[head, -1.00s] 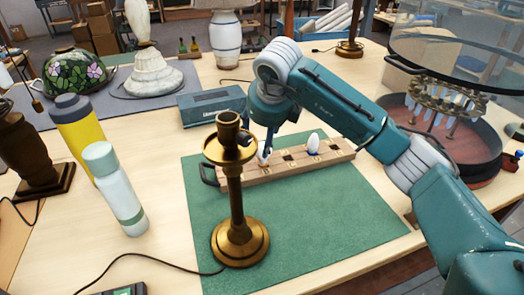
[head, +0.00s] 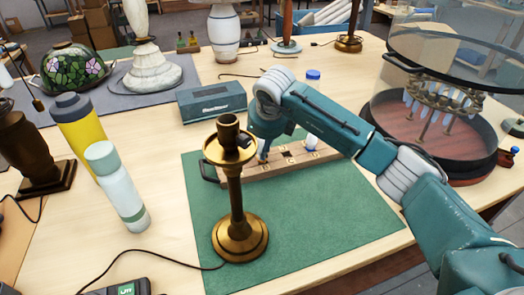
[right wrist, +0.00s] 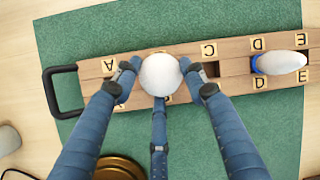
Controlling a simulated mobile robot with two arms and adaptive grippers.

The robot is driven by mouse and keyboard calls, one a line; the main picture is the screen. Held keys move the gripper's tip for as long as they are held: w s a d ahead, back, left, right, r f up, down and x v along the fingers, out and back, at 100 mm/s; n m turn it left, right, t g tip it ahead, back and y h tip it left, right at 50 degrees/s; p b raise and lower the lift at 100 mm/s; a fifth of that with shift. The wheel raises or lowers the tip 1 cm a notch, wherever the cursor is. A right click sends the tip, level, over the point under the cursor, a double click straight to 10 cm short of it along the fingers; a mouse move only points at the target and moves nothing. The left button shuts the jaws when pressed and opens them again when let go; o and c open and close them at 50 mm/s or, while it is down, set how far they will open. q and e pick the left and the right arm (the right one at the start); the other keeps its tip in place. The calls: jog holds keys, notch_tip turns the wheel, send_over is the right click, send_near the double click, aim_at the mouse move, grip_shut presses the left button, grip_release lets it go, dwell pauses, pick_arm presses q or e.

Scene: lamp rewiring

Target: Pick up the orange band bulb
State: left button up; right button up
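My right gripper (right wrist: 160,82) is over the wooden bulb rack, with its blue fingers around a white bulb (right wrist: 160,74) near the B position. The fingertips lie close against the bulb's sides; I cannot tell whether they grip it. The bulb's band is hidden, so its colour does not show. In the head view, my right gripper (head: 263,153) is low at the rack (head: 233,174), and its hand hides this bulb. My left gripper is not in view.
A brass lamp base (head: 238,235) stands on the green mat (head: 320,225) in front of the rack. A grey-blue box (head: 212,102) is behind the rack at left. Bottles (head: 118,190) stand left of the mat. A glass-covered chandelier tray (head: 425,160) is at right.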

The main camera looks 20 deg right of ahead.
jog(key=shift+c, duration=1)
